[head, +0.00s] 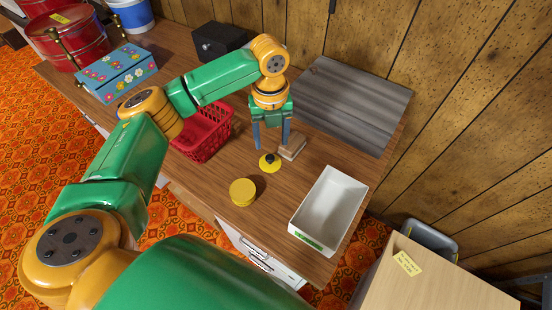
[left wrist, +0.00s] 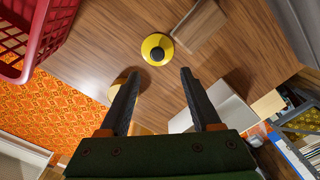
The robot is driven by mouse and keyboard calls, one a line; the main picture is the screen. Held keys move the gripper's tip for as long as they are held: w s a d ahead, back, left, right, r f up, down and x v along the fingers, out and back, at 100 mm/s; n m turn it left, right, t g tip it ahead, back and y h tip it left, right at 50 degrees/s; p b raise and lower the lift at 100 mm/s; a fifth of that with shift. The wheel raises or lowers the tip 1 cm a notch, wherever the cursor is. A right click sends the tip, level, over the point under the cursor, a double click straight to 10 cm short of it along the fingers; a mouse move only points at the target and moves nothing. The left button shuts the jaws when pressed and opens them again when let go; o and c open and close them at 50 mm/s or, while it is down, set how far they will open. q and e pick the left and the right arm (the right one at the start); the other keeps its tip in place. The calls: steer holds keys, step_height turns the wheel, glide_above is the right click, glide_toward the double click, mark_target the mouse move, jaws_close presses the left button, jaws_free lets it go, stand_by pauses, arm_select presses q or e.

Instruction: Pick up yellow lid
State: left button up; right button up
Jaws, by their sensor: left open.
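The yellow lid (head: 270,162) is a flat disc with a dark knob, lying on the wooden table. It also shows in the left wrist view (left wrist: 150,47), ahead of my fingertips. My left gripper (head: 271,138) points down above the table, just behind the lid in the head view, with its fingers apart and nothing between them. In the left wrist view the open fingers (left wrist: 157,80) frame bare table. A round yellow container (head: 243,192) stands nearer the front edge; in the left wrist view it is mostly hidden behind the left finger. My right gripper is not in view.
A small wooden block (head: 292,147) lies right beside the lid. A red basket (head: 203,133) stands to the left, a white open tray (head: 328,208) to the right. A grey board (head: 352,100) lies behind. Bare table (head: 285,190) lies between container and tray.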

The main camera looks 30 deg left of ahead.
mark_target(270, 157)
arm_select(q)
steer(key=f, duration=0.7)
steer(key=shift+w+a+f+p, duration=0.1)
steer(key=shift+a+f+p, duration=0.1)
steer(key=shift+a+p, duration=0.2)
jaws_close()
